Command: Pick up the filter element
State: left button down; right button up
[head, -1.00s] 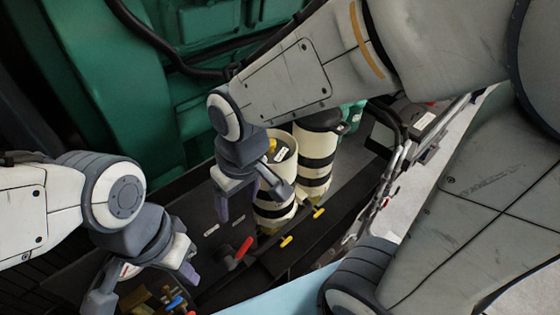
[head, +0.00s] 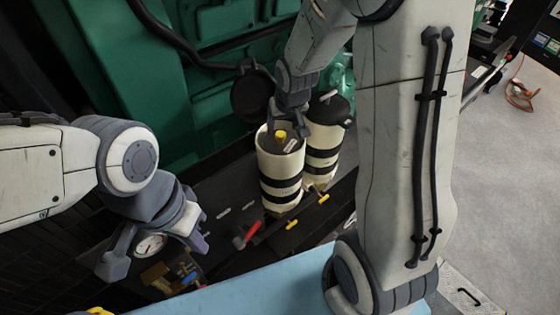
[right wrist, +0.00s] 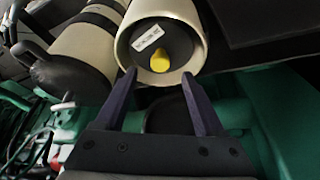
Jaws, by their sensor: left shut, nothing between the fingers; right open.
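A cream filter housing (head: 281,172) with black bands stands upright beside the green engine, its top open. Inside its rim is a dark round top with a white label and a yellow knob (right wrist: 156,72); I cannot tell how much of it is the filter element. My right gripper (head: 288,118) is over the rim at the back of this housing. In the right wrist view the open right gripper (right wrist: 159,78) has its fingertips on either side of the yellow knob, with nothing visibly gripped. My left gripper (head: 158,250) is shut and empty, low at the left.
A second banded housing (head: 322,160) with a black lid stands close behind. A red-handled valve (head: 246,235) and yellow valve handles (head: 292,224) sit low in front. A gauge (head: 150,245) and small fittings are by my left gripper. A light blue surface (head: 235,290) lies in front.

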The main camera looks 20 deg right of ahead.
aim_at(281, 133)
jog(key=x, duration=0.4)
jog(key=shift+w+f, duration=0.1)
jog(key=shift+f, duration=0.1)
grip_shut()
jog(key=shift+r, duration=0.15)
dwell(1.1)
